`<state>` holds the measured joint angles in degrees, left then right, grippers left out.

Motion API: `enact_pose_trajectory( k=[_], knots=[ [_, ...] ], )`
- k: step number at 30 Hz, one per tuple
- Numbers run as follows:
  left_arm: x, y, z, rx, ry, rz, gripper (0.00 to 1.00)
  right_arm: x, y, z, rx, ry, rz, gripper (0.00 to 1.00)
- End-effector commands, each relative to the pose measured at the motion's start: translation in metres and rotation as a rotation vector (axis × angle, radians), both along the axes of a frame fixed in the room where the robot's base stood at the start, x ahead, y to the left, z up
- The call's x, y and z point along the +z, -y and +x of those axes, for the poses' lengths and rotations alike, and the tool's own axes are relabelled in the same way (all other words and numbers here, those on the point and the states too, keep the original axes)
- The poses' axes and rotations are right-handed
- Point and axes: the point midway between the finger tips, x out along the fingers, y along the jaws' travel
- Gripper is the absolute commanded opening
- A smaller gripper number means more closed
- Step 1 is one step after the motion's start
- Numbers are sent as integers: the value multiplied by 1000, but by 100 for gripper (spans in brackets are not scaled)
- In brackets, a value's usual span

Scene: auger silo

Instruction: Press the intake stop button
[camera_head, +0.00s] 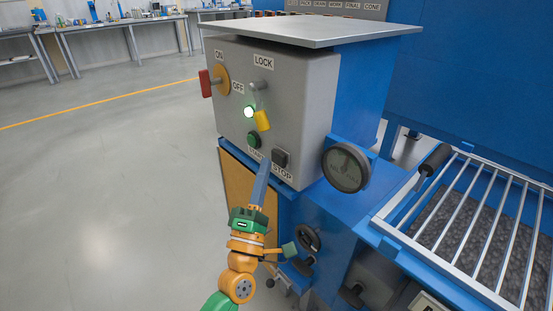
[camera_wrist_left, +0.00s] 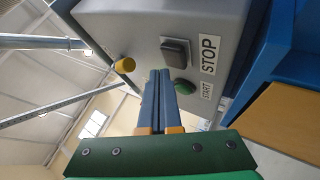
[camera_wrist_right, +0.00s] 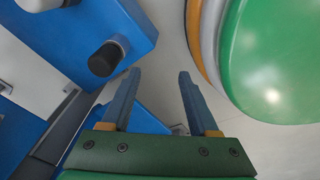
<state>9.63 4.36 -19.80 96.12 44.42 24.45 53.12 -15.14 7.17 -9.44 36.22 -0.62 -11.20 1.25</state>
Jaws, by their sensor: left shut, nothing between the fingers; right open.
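The stop button is a dark square push button (camera_head: 281,158) low on the grey control box (camera_head: 290,95), above a STOP label. It also shows in the left wrist view (camera_wrist_left: 175,52), beside the green start button (camera_wrist_left: 185,87). The start button also shows in the head view (camera_head: 254,139), up and left of the stop button. My left gripper (camera_head: 266,163) is shut and empty, its fingertips close to the panel and just left of the stop button in the head view. I cannot tell whether they touch the panel. My right gripper (camera_wrist_right: 160,72) is open and empty.
A black knob (camera_wrist_right: 105,58) is near my right gripper. Floor at left is clear.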

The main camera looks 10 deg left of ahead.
Motion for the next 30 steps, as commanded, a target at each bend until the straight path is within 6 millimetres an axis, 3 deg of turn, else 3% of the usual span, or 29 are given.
enact_pose_trajectory(
  k=[30],
  knots=[
    [0, 7, 9, 0, 0, 0, 0, -5, 0, 0, 1, -1, 0, 61]
  ],
)
